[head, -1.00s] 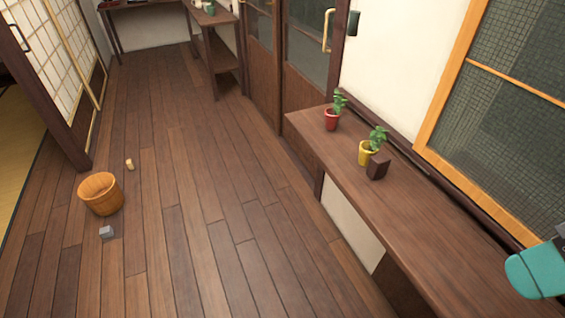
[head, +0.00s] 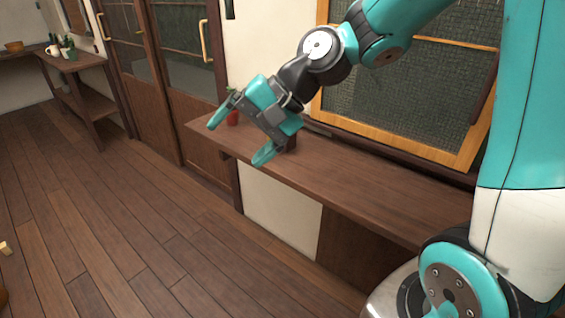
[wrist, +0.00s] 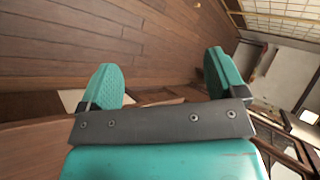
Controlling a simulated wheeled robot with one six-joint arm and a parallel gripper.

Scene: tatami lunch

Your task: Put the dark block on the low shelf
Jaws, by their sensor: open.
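The dark block (head: 292,142) stands on the long wooden counter (head: 350,185) along the right wall. It is mostly hidden behind my gripper in the head view. My gripper (head: 238,137) is open and empty over the counter's left part, in front of the block as seen here. In the wrist view the two teal fingers of my gripper (wrist: 163,78) are spread, with no block between them. A low shelf (head: 92,107) is the lower board of the wooden side stand at the back left; its visible part looks empty.
A red pot with a plant (head: 233,117) stands on the counter, partly behind my gripper. Potted plants (head: 69,50) and a white thing stand on top of the side stand. The plank floor (head: 130,215) is broadly clear; a small pale block (head: 5,248) lies at far left.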

